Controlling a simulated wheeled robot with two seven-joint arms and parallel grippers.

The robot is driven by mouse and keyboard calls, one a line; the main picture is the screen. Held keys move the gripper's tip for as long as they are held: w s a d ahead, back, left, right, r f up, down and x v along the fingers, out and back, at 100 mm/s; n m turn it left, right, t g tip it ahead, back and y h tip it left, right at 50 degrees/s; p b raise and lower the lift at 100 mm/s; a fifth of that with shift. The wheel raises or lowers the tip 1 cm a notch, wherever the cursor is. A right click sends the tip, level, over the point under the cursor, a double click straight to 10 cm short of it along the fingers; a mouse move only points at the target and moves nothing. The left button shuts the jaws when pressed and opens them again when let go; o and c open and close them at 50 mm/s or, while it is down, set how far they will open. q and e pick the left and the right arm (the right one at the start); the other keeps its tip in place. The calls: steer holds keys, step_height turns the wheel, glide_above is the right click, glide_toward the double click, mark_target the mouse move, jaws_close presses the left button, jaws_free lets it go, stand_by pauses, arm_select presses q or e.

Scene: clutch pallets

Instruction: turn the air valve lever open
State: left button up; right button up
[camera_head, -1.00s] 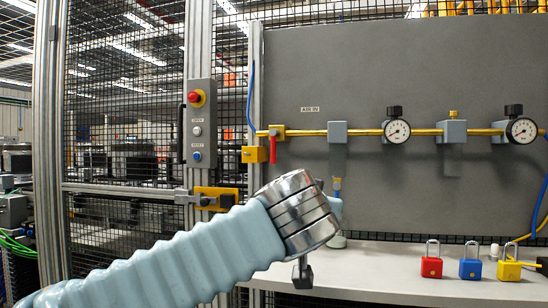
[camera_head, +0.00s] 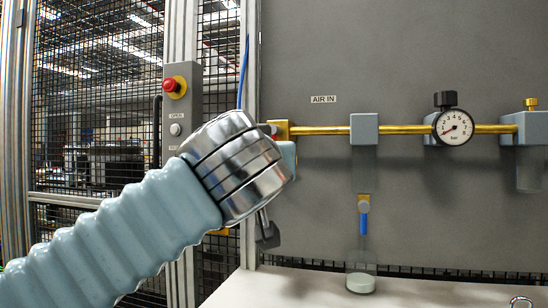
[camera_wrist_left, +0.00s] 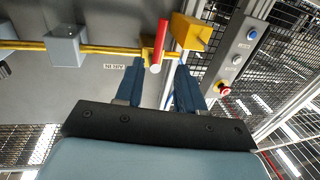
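The air valve's red lever (camera_wrist_left: 161,40) shows in the left wrist view, lying across the yellow pipe (camera_wrist_left: 98,50) at about a right angle. My left gripper (camera_wrist_left: 160,66) is open, with its two dark blue fingers apart and nothing held between them. The lever is just beyond the fingertips, roughly centred on the gap. In the head view, my left wrist covers most of the valve, and only part of its brass body (camera_head: 282,130) shows beside the "AIR IN" label (camera_head: 323,99). The left fingers are hidden there. My right gripper is not in view.
A yellow block (camera_wrist_left: 190,31) sits close beside the lever in the wrist view. A grey control box (camera_head: 181,115) with a red button stands left of the panel. A grey block (camera_head: 364,129) and a gauge (camera_head: 453,126) sit along the pipe. A shelf (camera_head: 310,290) lies below.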

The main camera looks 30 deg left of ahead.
arm_select(q)
steer(key=p+x, duration=0.3)
steer(key=x, duration=1)
steer(key=shift+s, duration=0.1)
steer(key=shift+f, duration=0.1)
jaws_close()
